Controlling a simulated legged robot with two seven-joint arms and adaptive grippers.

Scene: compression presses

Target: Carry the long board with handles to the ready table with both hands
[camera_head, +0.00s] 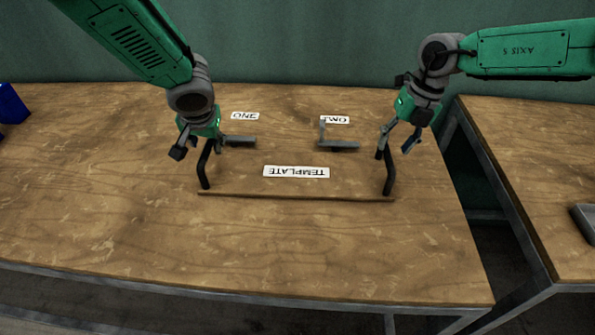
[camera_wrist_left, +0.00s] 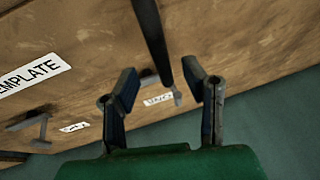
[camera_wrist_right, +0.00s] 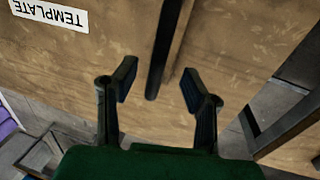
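The long board (camera_head: 240,193) lies flat on the wooden table, its colour close to the tabletop. My left gripper (camera_head: 197,150) is open at the left handle; in the left wrist view the handle (camera_wrist_left: 152,40) reaches between the spread fingers. My right gripper (camera_head: 397,143) is open at the right handle; in the right wrist view the handle (camera_wrist_right: 160,60) lies between the fingers. Contact cannot be told.
Two grey metal pieces (camera_head: 240,141) (camera_head: 338,145) lie behind the TEMPLATE label, by labels ONE and TWO. A second wooden table (camera_head: 540,165) stands at the right across a gap, with a grey object (camera_head: 584,220) on it. A blue box (camera_head: 10,105) is at the far left.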

